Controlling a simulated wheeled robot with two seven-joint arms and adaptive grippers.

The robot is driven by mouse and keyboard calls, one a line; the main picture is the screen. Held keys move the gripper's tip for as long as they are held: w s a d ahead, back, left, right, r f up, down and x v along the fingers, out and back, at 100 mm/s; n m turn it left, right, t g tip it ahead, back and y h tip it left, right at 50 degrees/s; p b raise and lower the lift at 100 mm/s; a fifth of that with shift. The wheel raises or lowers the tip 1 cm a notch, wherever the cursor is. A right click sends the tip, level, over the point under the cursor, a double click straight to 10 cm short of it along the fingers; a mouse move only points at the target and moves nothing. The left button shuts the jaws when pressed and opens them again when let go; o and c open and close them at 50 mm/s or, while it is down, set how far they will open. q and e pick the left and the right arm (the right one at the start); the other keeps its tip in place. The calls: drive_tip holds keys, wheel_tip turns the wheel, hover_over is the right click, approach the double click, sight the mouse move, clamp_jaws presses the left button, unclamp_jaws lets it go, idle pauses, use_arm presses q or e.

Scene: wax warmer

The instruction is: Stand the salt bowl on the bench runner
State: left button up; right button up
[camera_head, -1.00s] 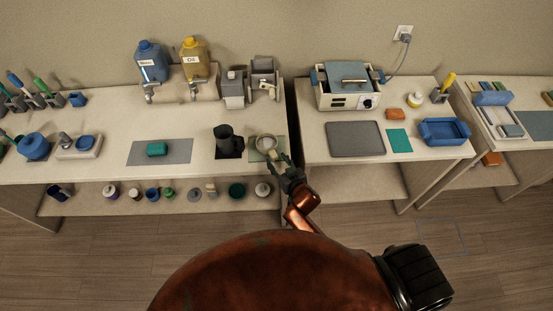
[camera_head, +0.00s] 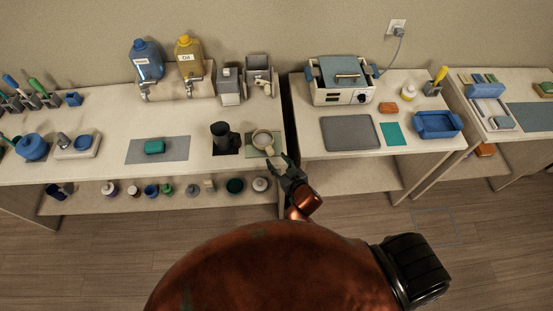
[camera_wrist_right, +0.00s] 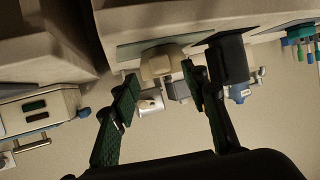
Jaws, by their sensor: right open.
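A cream bowl (camera_head: 262,139), which looks like the salt bowl, stands upright on a green mat (camera_head: 277,150) at the right end of the left bench. I cannot tell for sure whether this mat is the bench runner; a longer grey mat (camera_head: 179,154) lies further left. My right gripper (camera_head: 280,164) is open and empty at the bench's front edge, just short of the bowl. In the right wrist view, the bowl (camera_wrist_right: 160,62) appears beyond the open fingers (camera_wrist_right: 160,76), apparently apart from them. My left gripper is not in view.
A black mug (camera_head: 221,135) stands just left of the bowl. Dispensers (camera_head: 147,62) line the back. A gap separates this bench from the right one, which holds a warmer (camera_head: 340,80) and a blue tray (camera_head: 437,124).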

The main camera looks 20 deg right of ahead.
drive_tip(key=shift+s+r, duration=0.2)
drive_tip(key=shift+s, duration=0.15)
drive_tip(key=v, duration=1.2)
drive_tip(key=shift+d, duration=0.1)
